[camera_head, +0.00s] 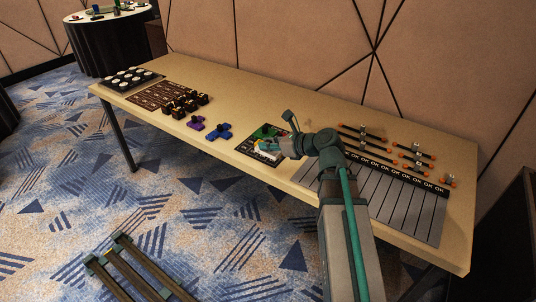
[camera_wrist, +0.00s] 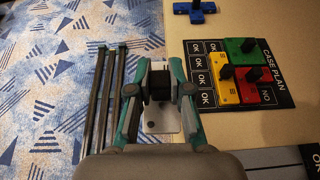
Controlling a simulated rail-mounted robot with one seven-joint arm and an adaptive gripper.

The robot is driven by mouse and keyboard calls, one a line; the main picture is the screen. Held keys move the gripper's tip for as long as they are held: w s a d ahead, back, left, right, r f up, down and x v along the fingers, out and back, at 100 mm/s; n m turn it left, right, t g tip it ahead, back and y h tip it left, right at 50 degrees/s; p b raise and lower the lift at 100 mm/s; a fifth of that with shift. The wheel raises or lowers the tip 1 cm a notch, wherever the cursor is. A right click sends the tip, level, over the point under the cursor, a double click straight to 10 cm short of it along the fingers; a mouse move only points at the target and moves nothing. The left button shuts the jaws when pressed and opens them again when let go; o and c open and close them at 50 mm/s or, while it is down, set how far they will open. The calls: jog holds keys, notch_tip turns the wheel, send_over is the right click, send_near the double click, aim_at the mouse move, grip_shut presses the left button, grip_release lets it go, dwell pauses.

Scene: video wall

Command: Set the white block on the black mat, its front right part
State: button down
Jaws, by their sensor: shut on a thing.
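The white block (camera_wrist: 161,116) shows between my gripper's fingers in the wrist view, with a dark grip piece held by the jaws. My gripper (camera_wrist: 158,88) is shut on it. In the head view, my gripper (camera_head: 272,149) holds the white block (camera_head: 262,146) in front of the black mat and hides part of it. The black mat (camera_wrist: 205,47) lies to the right of my gripper in the wrist view, marked "CASE PLAN" and "OK". It bears a green block (camera_wrist: 243,50), a red block (camera_wrist: 255,92) and yellow pieces (camera_wrist: 220,66), with dark knobs.
Blue (camera_head: 219,132) and purple (camera_head: 196,123) pieces lie left of the mat. A brown gridded mat (camera_head: 150,96) with dark pieces and a tray of white discs (camera_head: 128,79) are farther left. A grey striped board (camera_head: 405,205) with rods lies right. Carpet shows beneath my gripper.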

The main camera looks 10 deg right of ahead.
jog(key=w+f, duration=0.2)
jog(key=w, duration=0.1)
jog(key=w+d+f, duration=0.1)
jog(key=w+f, duration=0.2)
jog(key=w, duration=0.1)
jog(key=w+d+f, duration=0.1)
jog(key=w+f, duration=0.2)
jog(key=shift+w+f+b, duration=0.2)
jog(key=shift+w+b, duration=0.1)
jog(key=shift+w, duration=0.1)
jog(key=shift+w+f, duration=0.1)
jog(key=shift+f, duration=1.55)
jog(key=shift+f, duration=0.15)
jog(key=c, duration=1.1)
grip_release()
jog(key=shift+r, duration=0.2)
jog(key=v, duration=1.2)
